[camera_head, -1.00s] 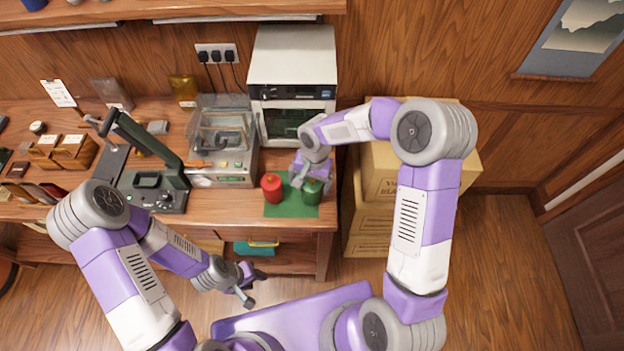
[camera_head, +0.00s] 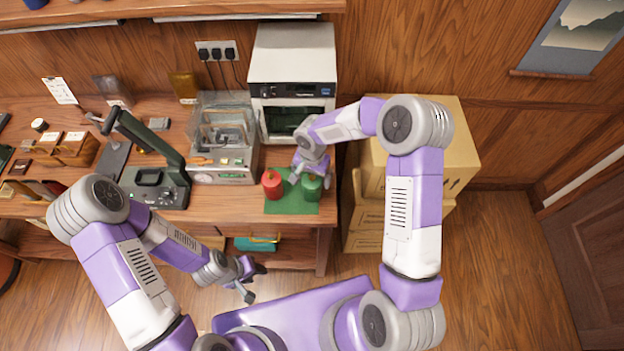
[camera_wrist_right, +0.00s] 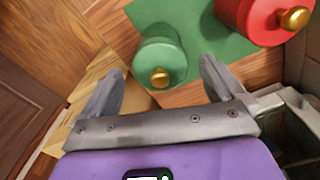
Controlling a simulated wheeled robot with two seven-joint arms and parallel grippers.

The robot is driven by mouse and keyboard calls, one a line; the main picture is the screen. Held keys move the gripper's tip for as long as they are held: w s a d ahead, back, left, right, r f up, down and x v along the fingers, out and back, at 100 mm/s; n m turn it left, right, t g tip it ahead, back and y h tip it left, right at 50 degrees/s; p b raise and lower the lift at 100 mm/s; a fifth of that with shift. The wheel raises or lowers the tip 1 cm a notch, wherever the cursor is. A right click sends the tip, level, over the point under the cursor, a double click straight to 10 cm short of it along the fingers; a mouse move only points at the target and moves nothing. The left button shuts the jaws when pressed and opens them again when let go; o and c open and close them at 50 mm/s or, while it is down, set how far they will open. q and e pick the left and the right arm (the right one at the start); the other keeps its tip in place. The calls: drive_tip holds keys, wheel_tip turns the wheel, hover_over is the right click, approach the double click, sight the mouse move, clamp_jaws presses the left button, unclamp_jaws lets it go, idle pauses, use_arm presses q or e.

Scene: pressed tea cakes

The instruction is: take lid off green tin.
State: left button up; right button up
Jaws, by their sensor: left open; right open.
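The green tin (camera_head: 311,188) stands upright at the right of a green mat (camera_head: 290,207) near the bench's front right corner. Its lid has a gold knob, plain in the right wrist view, where the tin (camera_wrist_right: 160,52) appears between my fingers. My right gripper (camera_head: 311,179) is open and empty, with a finger to either side of the tin in the picture. I see no contact, and cannot tell the finger height. My left gripper (camera_head: 247,284) is open and empty, low in front of the bench.
A red tin (camera_head: 272,184) with a gold knob (camera_wrist_right: 294,18) stands close left of the green tin. A white oven (camera_head: 292,85) stands behind, and a clear-covered machine (camera_head: 222,140) and dark green press (camera_head: 155,165) to the left. Cardboard boxes (camera_head: 430,155) stand right of the bench.

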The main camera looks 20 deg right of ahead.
drive_tip(key=c, duration=1.1)
drive_tip(key=shift+c, duration=0.2)
